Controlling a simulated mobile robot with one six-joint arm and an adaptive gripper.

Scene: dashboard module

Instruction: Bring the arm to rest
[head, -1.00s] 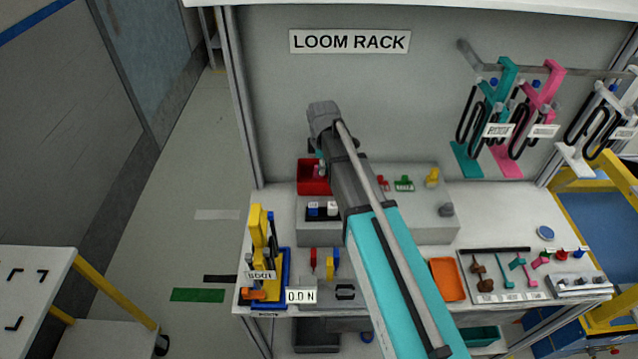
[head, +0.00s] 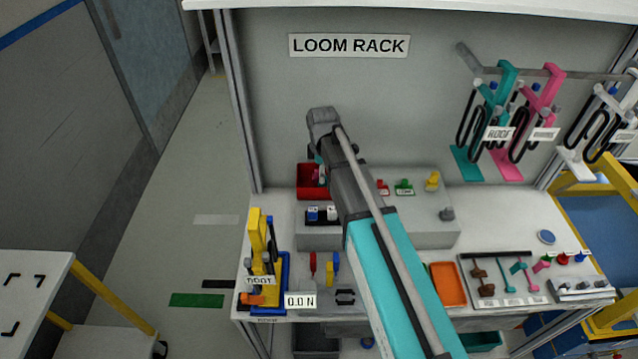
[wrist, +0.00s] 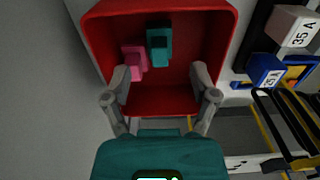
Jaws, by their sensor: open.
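My arm reaches from the bottom of the head view up over the bench toward the back panel. My gripper (wrist: 161,82) shows in the wrist view with its two fingers spread apart and nothing between them. It is over a red bin (wrist: 168,101). In the bin lie a pink piece (wrist: 135,62) and a teal piece (wrist: 159,46), beyond the fingertips in the picture. In the head view the red bin (head: 308,182) stands at the left end of a grey raised block, and my wrist partly hides it.
Looms hang from the rack (head: 500,120) at the upper right. A yellow-and-blue stand (head: 262,262) is at the bench's left end. An orange tray (head: 448,284) lies right of my arm.

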